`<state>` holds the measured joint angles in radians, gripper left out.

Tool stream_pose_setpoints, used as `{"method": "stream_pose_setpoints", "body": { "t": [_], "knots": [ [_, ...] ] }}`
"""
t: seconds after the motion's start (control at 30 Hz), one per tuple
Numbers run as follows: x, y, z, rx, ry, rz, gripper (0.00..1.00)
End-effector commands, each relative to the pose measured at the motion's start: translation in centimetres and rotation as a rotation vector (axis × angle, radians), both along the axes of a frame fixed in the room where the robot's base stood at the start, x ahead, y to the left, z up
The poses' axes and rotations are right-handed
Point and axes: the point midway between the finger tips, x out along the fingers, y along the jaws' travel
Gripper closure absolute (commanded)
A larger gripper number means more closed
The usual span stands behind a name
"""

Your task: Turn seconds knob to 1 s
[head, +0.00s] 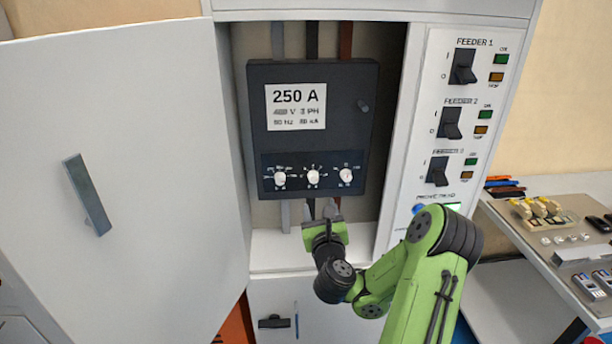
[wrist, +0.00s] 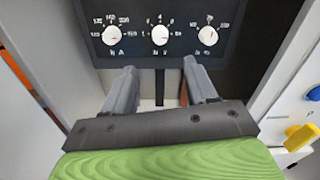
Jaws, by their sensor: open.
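Three round white knobs sit in a row on the lower panel of the dark breaker box (head: 310,128). In the wrist view they are the left knob (wrist: 111,37), the middle knob (wrist: 159,36) and the right knob (wrist: 207,36), each with a small red mark and printed numbers around it. The unit labels are too blurred to tell which knob is for seconds. The exact settings are also unclear. My gripper (wrist: 160,69) is open and empty, just below the knob row and roughly centred under the middle knob. It touches no knob.
The open cabinet door (head: 130,170) stands at the left. A feeder panel (head: 455,120) with black switches is at the right. A bench (head: 555,245) with parts is farther right. Several vertical bars run behind and below the box. The cabinet's inner floor (head: 275,250) is bare.

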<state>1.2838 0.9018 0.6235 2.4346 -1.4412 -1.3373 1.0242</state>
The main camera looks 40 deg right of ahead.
Motion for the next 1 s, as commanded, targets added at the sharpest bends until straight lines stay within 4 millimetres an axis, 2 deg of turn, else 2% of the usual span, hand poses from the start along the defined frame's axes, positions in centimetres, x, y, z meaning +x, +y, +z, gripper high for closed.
{"method": "stream_pose_setpoints", "body": {
  "t": [0.03, 0.1, 0.67, 0.9, 1.0],
  "knots": [
    [0.6, -0.4, 0.9, 0.001, 0.0, 0.001, 0.43],
    [1.4, -0.9, 1.0, 0.001, 0.001, 0.0, 0.43],
    [6.8, -4.5, 1.0, -0.005, 0.004, 0.001, 0.43],
    [9.9, -6.6, 0.8, -0.007, -0.001, 0.003, 0.43],
    [10.6, -7.1, 0.6, -0.006, 0.001, 0.003, 0.43]
  ]
}}
